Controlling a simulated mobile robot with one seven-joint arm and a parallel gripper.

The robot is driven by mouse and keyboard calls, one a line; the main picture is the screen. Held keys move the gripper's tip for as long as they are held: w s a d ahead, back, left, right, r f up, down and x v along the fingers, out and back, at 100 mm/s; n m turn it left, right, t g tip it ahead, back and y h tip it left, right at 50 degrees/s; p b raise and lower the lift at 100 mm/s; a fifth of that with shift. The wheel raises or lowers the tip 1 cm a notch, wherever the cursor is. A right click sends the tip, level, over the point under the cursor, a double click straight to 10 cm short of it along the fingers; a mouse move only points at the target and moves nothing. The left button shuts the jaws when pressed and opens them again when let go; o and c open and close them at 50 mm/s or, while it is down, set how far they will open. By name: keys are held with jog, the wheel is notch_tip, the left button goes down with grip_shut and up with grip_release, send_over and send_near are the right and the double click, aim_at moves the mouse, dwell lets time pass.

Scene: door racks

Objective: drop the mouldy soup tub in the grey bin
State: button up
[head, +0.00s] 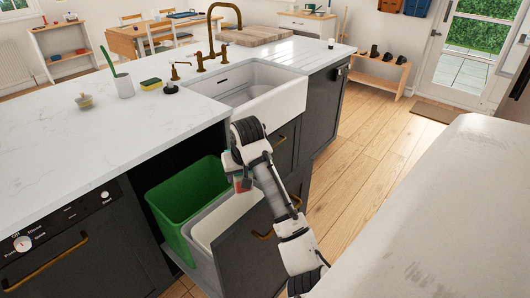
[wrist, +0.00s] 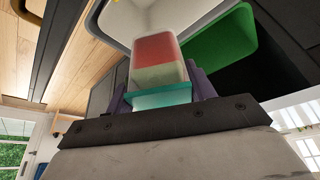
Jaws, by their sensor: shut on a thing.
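My gripper (head: 241,176) is shut on the soup tub (head: 243,187). In the wrist view the tub (wrist: 158,62) is see-through, with red and pale green contents and a teal lid on the side close to my gripper (wrist: 160,92). The grey bin (head: 203,254), with a pale inside, stands in a pulled-out drawer under the counter. In the head view my gripper and the tub appear over its opening. The arm hides part of the bin's right side. The pale bin opening also shows beyond the tub in the wrist view.
A green bin (head: 188,192) stands directly left of the grey bin in the same drawer. The drawer front (head: 243,252) with a brass handle is on the right. The white worktop (head: 110,115) and sink (head: 262,97) lie behind. Wooden floor is open to the right.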

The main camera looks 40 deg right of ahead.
jog(key=shift+r, duration=0.1)
jog(key=o, duration=1.4)
jog(key=shift+c, duration=0.2)
jog(key=v, duration=1.3)
jog(key=shift+s+r, duration=0.2)
jog(key=shift+r, duration=0.15)
jog(key=shift+w+a, duration=0.1)
